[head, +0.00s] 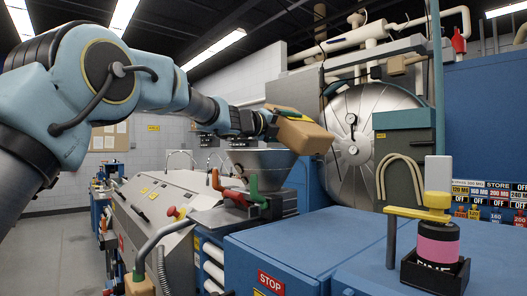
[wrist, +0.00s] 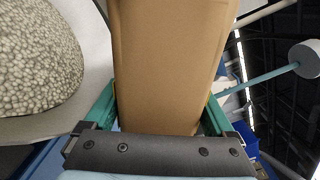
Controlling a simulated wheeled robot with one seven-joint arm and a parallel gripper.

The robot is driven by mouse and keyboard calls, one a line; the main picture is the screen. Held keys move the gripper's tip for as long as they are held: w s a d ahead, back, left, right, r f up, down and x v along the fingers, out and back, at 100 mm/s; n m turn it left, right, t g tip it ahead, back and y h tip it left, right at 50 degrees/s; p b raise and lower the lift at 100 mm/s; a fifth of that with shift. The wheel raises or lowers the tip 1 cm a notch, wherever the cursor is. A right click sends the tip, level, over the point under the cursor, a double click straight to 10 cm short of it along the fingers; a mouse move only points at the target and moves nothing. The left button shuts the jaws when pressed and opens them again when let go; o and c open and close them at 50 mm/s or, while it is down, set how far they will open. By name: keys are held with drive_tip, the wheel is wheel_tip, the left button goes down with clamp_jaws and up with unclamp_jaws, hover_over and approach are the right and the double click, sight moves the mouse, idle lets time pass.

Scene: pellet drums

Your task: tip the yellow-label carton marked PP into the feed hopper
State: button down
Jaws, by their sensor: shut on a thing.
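My gripper (head: 278,115) is shut on a brown cardboard carton (head: 306,136), which it holds tilted in the air above the feed hopper (head: 258,160). A bit of yellow shows on the carton's upper side beside the jaws; no PP mark is readable. In the wrist view the carton (wrist: 170,60) fills the space between the green fingers, showing a plain brown face. A rounded heap of pale grey pellets (wrist: 35,60) lies in a light grey basin left of the carton. The carton's mouth is hidden. The hopper is a grey metal funnel; its inside is hidden in the head view.
Red and green handles (head: 240,190) stand in front of the hopper. A blue cabinet (head: 300,240) fills the front, with a pink-banded jar (head: 438,242) in a black holder at right. A large round metal door (head: 365,130) stands behind the carton.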

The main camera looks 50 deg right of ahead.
drive_tip(key=shift+s+a+r+n+p, duration=0.15)
drive_tip(key=shift+s+n+p, duration=0.15)
drive_tip(key=shift+n+p, duration=0.35)
drive_tip(key=shift+s+d+r+n+p, duration=0.15)
drive_tip(key=shift+s+n+p, duration=0.2)
drive_tip(key=shift+n, duration=0.4)
idle(0.4)
drive_tip(key=shift+w+f+n, duration=0.4)
drive_tip(key=shift+f+n, duration=0.2)
drive_tip(key=shift+n, duration=0.3)
drive_tip(key=shift+r+n, duration=0.25)
drive_tip(key=shift+n, duration=0.6)
drive_tip(key=shift+r+n, duration=0.2)
drive_tip(key=shift+n, duration=0.65)
idle(0.7)
drive_tip(key=shift+w+r+n, duration=0.1)
drive_tip(key=shift+r+n, duration=0.2)
drive_tip(key=shift+r, duration=0.05)
idle(0.9)
